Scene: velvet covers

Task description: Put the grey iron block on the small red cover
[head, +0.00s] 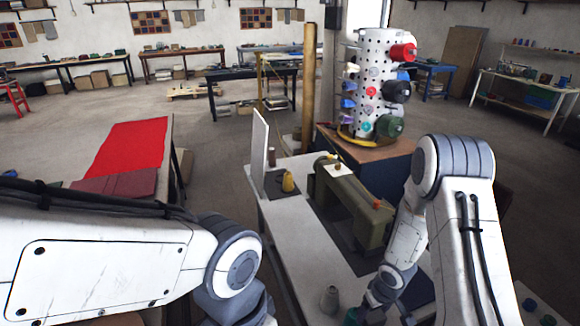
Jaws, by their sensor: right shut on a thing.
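My right gripper (376,303) is low at the bottom edge, over the near end of the white sewing table (304,240). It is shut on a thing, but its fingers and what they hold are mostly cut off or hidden. I cannot make out the grey iron block. A bright red cover (130,145) lies flat on a table at the left, far from my right gripper. A dark red cloth (116,184) lies in front of it. I cannot tell a separate small red cover. My left arm crosses the lower left; its gripper is out of frame.
An olive sewing machine (345,205) stands on the white table, with a yellow object (288,181) and an upright white panel (260,150). A grey cone (329,299) and a green item (352,316) are beside my right gripper. A pegboard column (378,85) stands behind.

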